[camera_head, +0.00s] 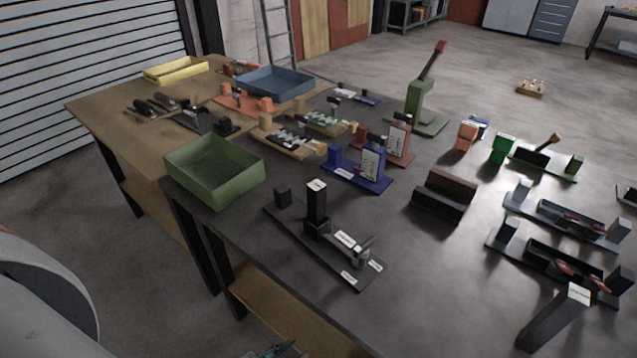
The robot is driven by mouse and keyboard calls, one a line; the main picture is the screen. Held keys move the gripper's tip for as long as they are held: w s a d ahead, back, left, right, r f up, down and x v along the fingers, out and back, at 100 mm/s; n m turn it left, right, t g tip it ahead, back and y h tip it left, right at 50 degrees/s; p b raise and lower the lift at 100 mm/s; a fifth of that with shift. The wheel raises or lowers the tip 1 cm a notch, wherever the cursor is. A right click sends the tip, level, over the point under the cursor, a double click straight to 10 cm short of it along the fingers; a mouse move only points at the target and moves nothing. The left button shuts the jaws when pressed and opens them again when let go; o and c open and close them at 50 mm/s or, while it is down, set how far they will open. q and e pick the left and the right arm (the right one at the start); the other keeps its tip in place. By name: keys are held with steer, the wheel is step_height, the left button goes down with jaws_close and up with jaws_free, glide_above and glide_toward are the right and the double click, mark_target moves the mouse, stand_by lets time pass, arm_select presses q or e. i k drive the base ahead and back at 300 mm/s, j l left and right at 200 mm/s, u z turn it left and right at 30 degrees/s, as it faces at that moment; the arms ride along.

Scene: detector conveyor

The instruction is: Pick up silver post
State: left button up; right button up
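A black base plate (283,225) lies on the dark table in front of me. A tall black post (317,207) with a white label on top stands upright on it. A small grey metallic post-like piece (361,256) sits near the plate's right end, beside white labels; I cannot tell for sure that it is the silver post. A sliver of my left gripper (276,350) shows at the bottom edge, well apart from the plate. Its fingers are mostly cut off, so its opening is unclear. My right gripper is out of view.
A green tray (214,172) stands left of the plate. A black block (445,195), a blue stand (358,172) and a green lever press (420,105) stand behind. Another dark labelled post (552,319) is at lower right. The table between is clear.

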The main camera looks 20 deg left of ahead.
mark_target(572, 300)
steer(key=k+l+z, duration=0.1)
steer(key=z, duration=0.4)
steer(key=k+l+z, duration=0.1)
steer(key=z, duration=0.4)
steer(key=l+z, duration=0.3)
steer(key=z, duration=0.2)
